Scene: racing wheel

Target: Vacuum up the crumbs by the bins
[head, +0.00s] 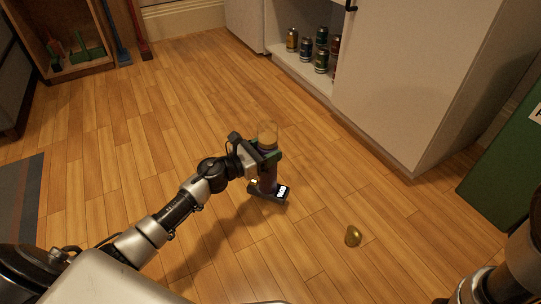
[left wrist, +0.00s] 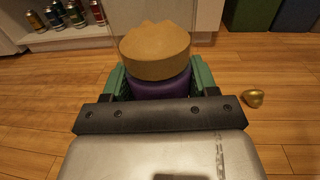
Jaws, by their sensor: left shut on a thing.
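My left gripper (head: 262,161) is shut on a handheld vacuum (head: 267,177) and holds it upright near the middle of the head view. The vacuum has a clear, tan-tinted top, a purple body and a dark foot with a white label, at or just above the floor. In the left wrist view my left gripper's green fingers (left wrist: 160,84) clasp the purple body below the tan top of the vacuum (left wrist: 155,50). A green bin (head: 508,160) stands at the right; it also shows in the left wrist view (left wrist: 248,14). I cannot make out loose crumbs on the floor.
A small gold, rounded object (head: 353,236) lies on the floor right of the vacuum. A blue bin (left wrist: 294,14) stands beside the green one. A white cabinet (head: 395,85) holds several cans. Brooms lean at the back left by a wooden shelf (head: 40,42).

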